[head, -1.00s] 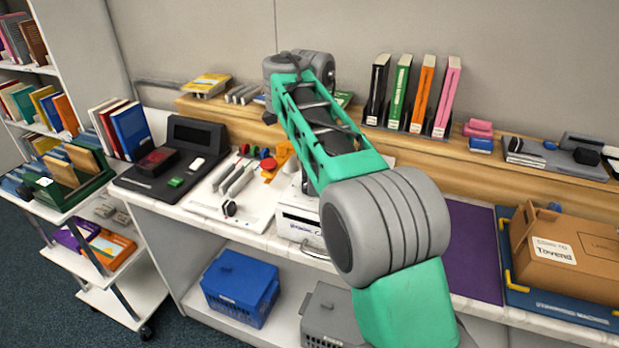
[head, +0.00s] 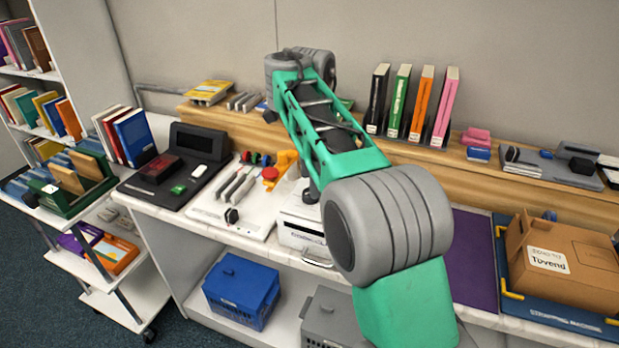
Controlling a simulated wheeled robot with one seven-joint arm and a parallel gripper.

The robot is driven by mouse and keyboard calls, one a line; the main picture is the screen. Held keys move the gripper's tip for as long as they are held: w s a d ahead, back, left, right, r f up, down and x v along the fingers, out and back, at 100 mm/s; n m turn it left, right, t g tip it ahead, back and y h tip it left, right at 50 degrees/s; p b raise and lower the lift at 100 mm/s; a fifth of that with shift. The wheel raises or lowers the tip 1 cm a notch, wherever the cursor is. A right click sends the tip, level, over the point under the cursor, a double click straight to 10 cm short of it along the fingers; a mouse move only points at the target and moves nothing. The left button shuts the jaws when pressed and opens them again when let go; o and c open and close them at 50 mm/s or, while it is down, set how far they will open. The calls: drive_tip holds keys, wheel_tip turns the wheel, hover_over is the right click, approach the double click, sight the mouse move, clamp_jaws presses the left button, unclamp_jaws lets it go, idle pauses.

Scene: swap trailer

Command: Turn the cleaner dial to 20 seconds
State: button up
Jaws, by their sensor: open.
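A white box with a printed front label (head: 298,232) stands on the counter, partly behind my arm. I cannot read its full label, and no dial shows clearly on it. Left of it lies a white unit (head: 258,222) with upright grey plates and a small black knob (head: 231,216) near its front edge. I cannot tell for certain which one is the cleaner, nor read any dial mark. My green and grey arm reaches over the counter. My gripper is hidden behind it; only a small grey part shows beside the white box.
A black device (head: 180,182) sits left of the white unit. Coloured binders (head: 415,105) stand on the wooden ledge. A cardboard box (head: 565,260) and a purple mat (head: 474,250) are at right. Blue (head: 240,290) and grey crates are below. A book trolley (head: 125,300) stands at left.

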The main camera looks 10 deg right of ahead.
wheel_tip(320, 180, up, 5)
drive_tip(key=p, duration=0.3)
drive_tip(key=shift+f, duration=0.15)
drive_tip(key=shift+f, duration=0.1)
